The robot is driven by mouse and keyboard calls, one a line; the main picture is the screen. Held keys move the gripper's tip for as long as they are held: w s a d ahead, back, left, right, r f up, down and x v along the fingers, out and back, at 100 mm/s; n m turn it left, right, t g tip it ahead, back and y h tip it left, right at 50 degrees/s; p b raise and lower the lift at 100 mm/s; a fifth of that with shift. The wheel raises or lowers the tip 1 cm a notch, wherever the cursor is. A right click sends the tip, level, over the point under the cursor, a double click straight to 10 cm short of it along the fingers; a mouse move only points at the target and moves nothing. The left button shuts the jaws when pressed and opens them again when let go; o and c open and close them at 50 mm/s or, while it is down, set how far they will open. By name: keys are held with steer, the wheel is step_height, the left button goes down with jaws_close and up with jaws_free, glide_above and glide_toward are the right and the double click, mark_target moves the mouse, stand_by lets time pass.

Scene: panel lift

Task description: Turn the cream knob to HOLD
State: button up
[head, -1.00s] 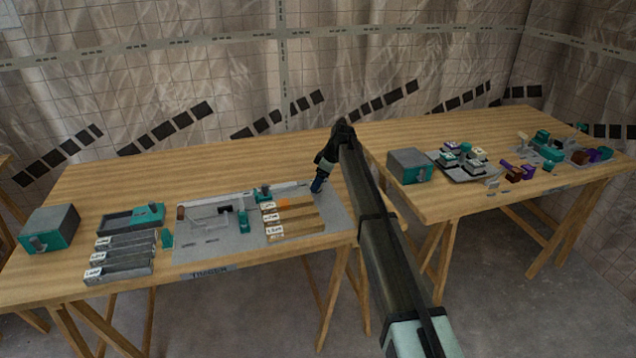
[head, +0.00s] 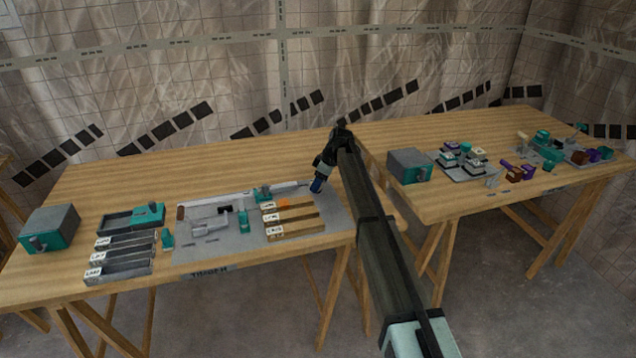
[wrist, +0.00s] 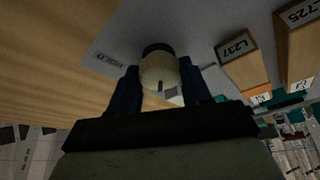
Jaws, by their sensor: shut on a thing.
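The cream knob (wrist: 158,72) is in the middle of the wrist view, on a grey panel (wrist: 205,30), with a dark mark on its near face. My gripper (wrist: 160,85) is shut on it, one dark finger on each side. A HOLD label (wrist: 112,57) is on the panel to the left of the knob in the wrist view. In the head view my gripper (head: 317,186) is at the right end of the grey panel (head: 205,245), and the knob is hidden there.
Wooden blocks with labels (head: 293,231) stand close left of my gripper; they also show in the wrist view (wrist: 243,60). Labelled grey trays (head: 120,268) and a teal-fronted box (head: 50,229) are further left. The second table (head: 470,200) holds another box (head: 409,166) and several small parts.

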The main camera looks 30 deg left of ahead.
steer(key=shift+c, duration=0.9)
steer(key=m, duration=0.2)
steer(key=m+t, duration=0.1)
steer(key=m, duration=0.1)
steer(key=shift+s+t, duration=0.2)
steer(key=shift+t, duration=0.1)
steer(key=m, duration=0.2)
steer(key=m+t, duration=0.1)
steer(key=m, duration=0.1)
steer(key=shift+m+t+h, duration=0.3)
steer(key=m, duration=0.2)
steer(key=m+t+h, duration=0.1)
steer(key=m, duration=0.2)
steer(key=shift+s+a+t+h, duration=0.1)
steer(key=shift+a+t+h, duration=0.1)
steer(key=shift+t+h, duration=0.1)
steer(key=shift+m+h, duration=0.7)
steer(key=shift+m, duration=1.4)
steer(key=shift+t, duration=0.3)
